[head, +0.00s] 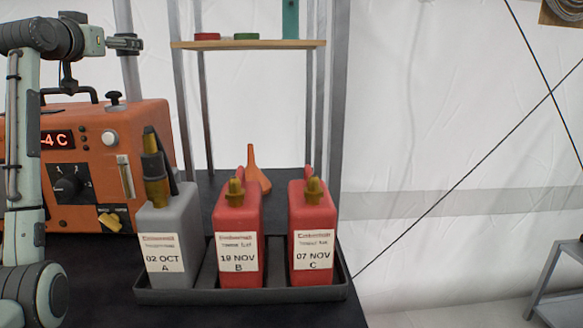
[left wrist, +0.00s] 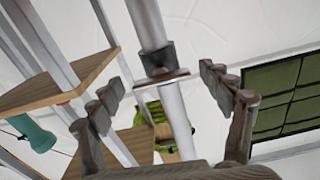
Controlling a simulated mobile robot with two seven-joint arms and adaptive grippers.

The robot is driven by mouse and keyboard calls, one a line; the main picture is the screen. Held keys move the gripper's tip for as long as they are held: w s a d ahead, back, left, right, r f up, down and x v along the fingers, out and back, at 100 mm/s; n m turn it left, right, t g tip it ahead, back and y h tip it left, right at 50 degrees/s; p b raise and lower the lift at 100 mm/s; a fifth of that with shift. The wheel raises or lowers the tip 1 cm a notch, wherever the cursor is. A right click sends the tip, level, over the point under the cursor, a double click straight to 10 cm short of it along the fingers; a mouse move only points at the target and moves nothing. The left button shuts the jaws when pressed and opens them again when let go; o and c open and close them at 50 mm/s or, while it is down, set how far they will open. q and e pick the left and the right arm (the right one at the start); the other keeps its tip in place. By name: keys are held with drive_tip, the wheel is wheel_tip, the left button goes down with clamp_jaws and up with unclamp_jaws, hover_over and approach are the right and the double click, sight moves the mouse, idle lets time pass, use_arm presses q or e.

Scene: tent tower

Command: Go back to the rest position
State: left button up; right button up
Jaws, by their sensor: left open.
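My left arm comes in from the left in the head view. My right gripper is in neither view.
A dark tray (head: 240,294) holds a grey can (head: 165,225) and two red cans, B (head: 237,215) and C (head: 313,215). An orange funnel (head: 256,180) stands behind. A wooden shelf (head: 250,44) is right of my gripper. A dark window panel (left wrist: 285,95) shows in the wrist view.

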use_arm(q)
drive_tip(key=shift+s+b, duration=0.3)
drive_tip(key=shift+s, duration=1.25)
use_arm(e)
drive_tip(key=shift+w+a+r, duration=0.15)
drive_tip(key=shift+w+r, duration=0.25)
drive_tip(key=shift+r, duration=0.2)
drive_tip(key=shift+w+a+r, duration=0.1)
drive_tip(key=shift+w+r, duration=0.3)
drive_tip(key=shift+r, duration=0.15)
